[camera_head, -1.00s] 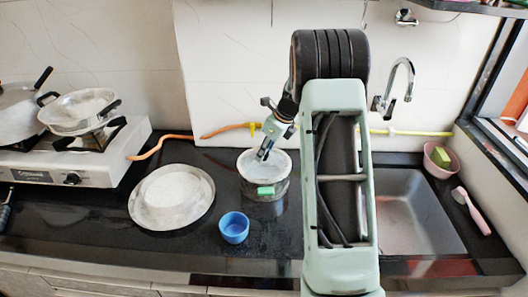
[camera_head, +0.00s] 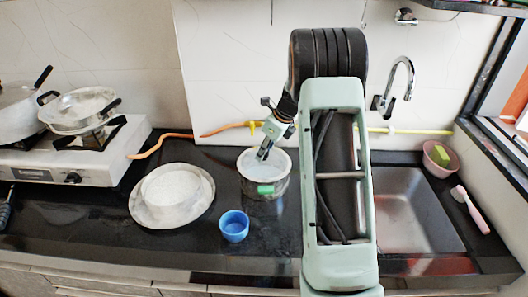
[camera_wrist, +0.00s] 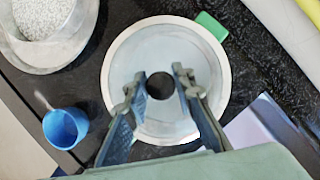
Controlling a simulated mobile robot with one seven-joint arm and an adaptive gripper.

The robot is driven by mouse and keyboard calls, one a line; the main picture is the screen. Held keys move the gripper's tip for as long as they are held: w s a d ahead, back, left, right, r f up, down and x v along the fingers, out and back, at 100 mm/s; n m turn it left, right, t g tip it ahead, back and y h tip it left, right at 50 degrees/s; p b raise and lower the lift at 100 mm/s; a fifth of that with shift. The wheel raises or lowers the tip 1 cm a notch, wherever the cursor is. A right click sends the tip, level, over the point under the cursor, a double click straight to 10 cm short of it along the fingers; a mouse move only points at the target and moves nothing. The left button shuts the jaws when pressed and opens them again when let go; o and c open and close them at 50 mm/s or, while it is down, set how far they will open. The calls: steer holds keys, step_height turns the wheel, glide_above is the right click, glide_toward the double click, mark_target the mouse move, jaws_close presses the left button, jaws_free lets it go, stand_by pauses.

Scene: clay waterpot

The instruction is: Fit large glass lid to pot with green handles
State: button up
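The pot with green handles (camera_head: 268,190) stands on the dark counter, left of my arm. One green handle faces the front in the head view; a green handle also shows at the upper right of the pot in the wrist view (camera_wrist: 211,26). The large glass lid (camera_wrist: 160,122), pale with a dark round knob, lies over the pot's opening and looks roughly centred. I cannot tell whether it sits fully flush. My gripper (camera_wrist: 159,75) is over the lid from above. Its two fingers stand apart on either side of the knob, with small gaps visible.
A blue cup (camera_head: 234,227) stands left of the pot in front. A plate (camera_head: 141,213) bearing a white-filled bowl (camera_head: 172,194) is farther left. The stove (camera_head: 40,165) with pans is at far left; the sink (camera_head: 412,205) is at right. An orange hose (camera_head: 165,141) runs behind.

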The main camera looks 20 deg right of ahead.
steer(key=o, duration=0.5)
steer(key=shift+c, duration=0.2)
steer(key=v, duration=1.2)
